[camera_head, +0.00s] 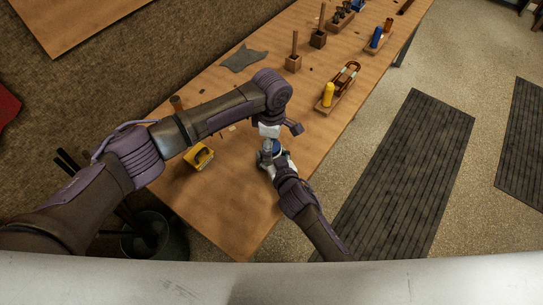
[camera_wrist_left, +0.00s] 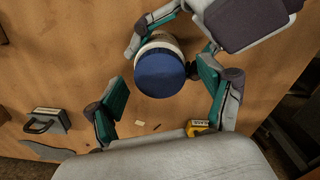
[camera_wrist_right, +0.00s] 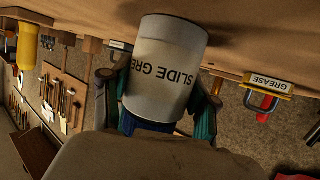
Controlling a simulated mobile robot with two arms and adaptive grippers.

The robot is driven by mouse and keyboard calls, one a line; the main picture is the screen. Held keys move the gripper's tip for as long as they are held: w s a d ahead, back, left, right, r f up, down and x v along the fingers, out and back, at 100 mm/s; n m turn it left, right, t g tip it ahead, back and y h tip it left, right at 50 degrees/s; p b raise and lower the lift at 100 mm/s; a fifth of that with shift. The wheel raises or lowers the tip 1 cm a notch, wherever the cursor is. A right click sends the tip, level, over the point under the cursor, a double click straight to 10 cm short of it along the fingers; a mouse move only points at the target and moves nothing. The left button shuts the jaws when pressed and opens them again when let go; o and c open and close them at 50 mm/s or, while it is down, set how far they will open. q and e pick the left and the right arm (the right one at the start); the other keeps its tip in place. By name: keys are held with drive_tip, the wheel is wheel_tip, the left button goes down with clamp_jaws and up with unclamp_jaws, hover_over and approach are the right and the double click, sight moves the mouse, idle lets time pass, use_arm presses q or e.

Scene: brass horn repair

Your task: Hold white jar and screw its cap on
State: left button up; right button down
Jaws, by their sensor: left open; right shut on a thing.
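The white jar (camera_wrist_right: 165,65), with dark lettering starting "SLIDE GRE", stands upright on the wooden table. My right gripper (camera_wrist_right: 163,108) is shut on its sides. The dark blue cap (camera_wrist_left: 160,73) sits on top of the jar, and a white rim shows behind it in the left wrist view. Whether it is threaded down cannot be told. My left gripper (camera_wrist_left: 162,90) is above the cap, its teal fingers open on either side with gaps. In the head view the cap (camera_head: 276,148) is partly hidden between both grippers.
A yellow block labelled GREASE (camera_wrist_right: 265,84) stands nearby; it also shows in the head view (camera_head: 199,156). A yellow bottle (camera_head: 328,94) and several wooden holders stand farther along the table. A dark bin (camera_head: 150,240) stands beside the table.

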use_arm(q)
drive_tip(key=c, duration=1.3)
drive_tip(key=m, duration=1.3)
drive_tip(key=shift+m, duration=0.3)
drive_tip(key=m, duration=0.6)
drive_tip(key=shift+m, duration=0.3)
drive_tip(key=m, duration=1.3)
drive_tip(key=shift+f, duration=0.1)
drive_tip(key=shift+c, duration=0.2)
drive_tip(key=m, duration=0.6)
drive_tip(key=shift+m, duration=0.4)
drive_tip(key=m, duration=0.6)
drive_tip(key=shift+m, duration=0.4)
drive_tip(key=m, duration=0.6)
drive_tip(key=o, duration=1.3)
